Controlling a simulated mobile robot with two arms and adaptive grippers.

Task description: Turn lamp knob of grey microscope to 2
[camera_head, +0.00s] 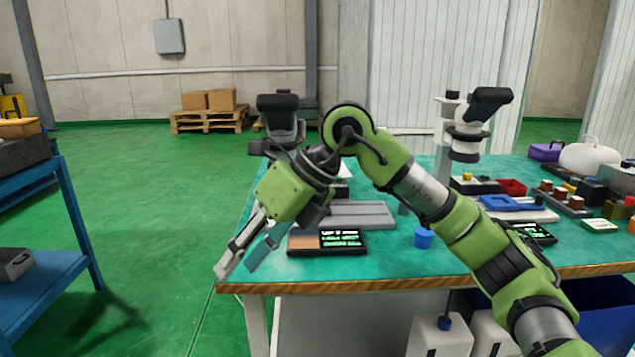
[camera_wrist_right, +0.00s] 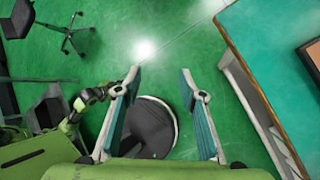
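The grey microscope (camera_head: 278,104) stands at the left end of the green table, its dark head showing above my right arm. Its stage and base are mostly hidden behind my right arm and gripper, and I cannot make out its lamp knob. My right gripper (camera_head: 238,266) hangs beyond the table's front left corner, below and in front of the microscope. Its fingers are apart with nothing between them, as the right wrist view (camera_wrist_right: 160,85) also shows. My left gripper is not in the head view; green and dark parts at the left of the wrist view are too unclear to judge.
A white microscope (camera_head: 467,124) stands farther right on the table (camera_head: 390,262). A blue shelf (camera_head: 62,200) stands left, with clear floor between.

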